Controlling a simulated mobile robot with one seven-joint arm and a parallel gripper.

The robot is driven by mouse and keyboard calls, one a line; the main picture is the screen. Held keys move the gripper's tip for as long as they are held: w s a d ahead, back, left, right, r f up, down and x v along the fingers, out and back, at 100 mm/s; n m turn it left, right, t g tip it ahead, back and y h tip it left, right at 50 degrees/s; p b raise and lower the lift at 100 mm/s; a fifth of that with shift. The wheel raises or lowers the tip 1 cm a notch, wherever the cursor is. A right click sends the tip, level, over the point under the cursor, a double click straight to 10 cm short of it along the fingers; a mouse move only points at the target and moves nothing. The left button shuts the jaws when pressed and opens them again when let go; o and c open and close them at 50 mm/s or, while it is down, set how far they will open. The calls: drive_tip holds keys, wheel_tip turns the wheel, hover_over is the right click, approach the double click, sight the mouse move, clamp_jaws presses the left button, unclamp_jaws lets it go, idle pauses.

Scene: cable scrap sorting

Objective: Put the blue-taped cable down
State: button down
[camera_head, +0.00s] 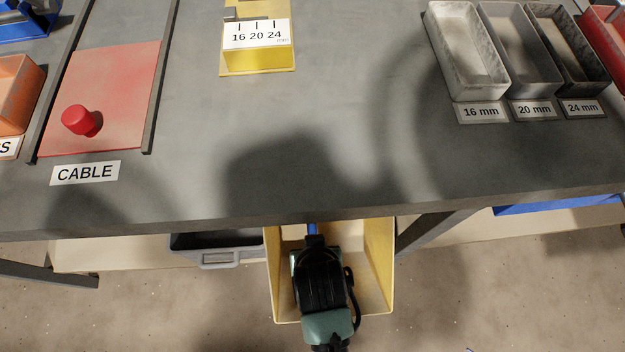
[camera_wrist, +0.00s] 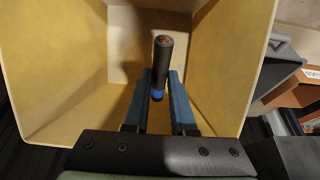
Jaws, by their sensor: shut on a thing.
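My gripper (camera_wrist: 160,84) is shut on a short black cable (camera_wrist: 162,58) with a band of blue tape (camera_wrist: 157,94) between the blue fingers. The cable's cut end, with a reddish core, points up the wrist picture. The gripper and cable are over the mouth of a yellow bin (camera_wrist: 58,70), with bin walls on both sides. In the head view my gripper (camera_head: 313,232) is over the same yellow bin (camera_head: 380,262) at the table's front edge. There the cable cannot be made out behind my wrist.
The grey table (camera_head: 330,120) is mostly clear in the middle. It bears a yellow 16/20/24 gauge (camera_head: 258,58), a red CABLE pad (camera_head: 120,80) with a red knob (camera_head: 78,120), and trays labelled 16 mm (camera_head: 465,55), 20 mm (camera_head: 525,55) and 24 mm (camera_head: 570,50). A grey crate (camera_head: 215,258) stands left of the bin.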

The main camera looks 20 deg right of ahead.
wheel_tip(320, 180, down, 14)
drive_tip(key=b, duration=0.7)
drive_tip(key=shift+w+d+f+b, duration=0.15)
drive_tip(key=shift+w+d+b, duration=0.2)
drive_tip(key=shift+w+b, duration=0.65)
drive_tip(key=shift+w+d+f+b, duration=0.15)
drive_tip(key=shift+w+d+b, duration=0.25)
drive_tip(key=shift+w, duration=1.15)
drive_tip(key=shift+w+d+f+b, duration=0.15)
drive_tip(key=shift+w+d+b, duration=0.35)
drive_tip(key=shift+w, duration=0.8)
drive_tip(key=shift+a, duration=0.15)
drive_tip(key=shift+f, duration=0.15)
drive_tip(key=c, duration=0.7)
unclamp_jaws()
drive_tip(key=shift+c, duration=0.2)
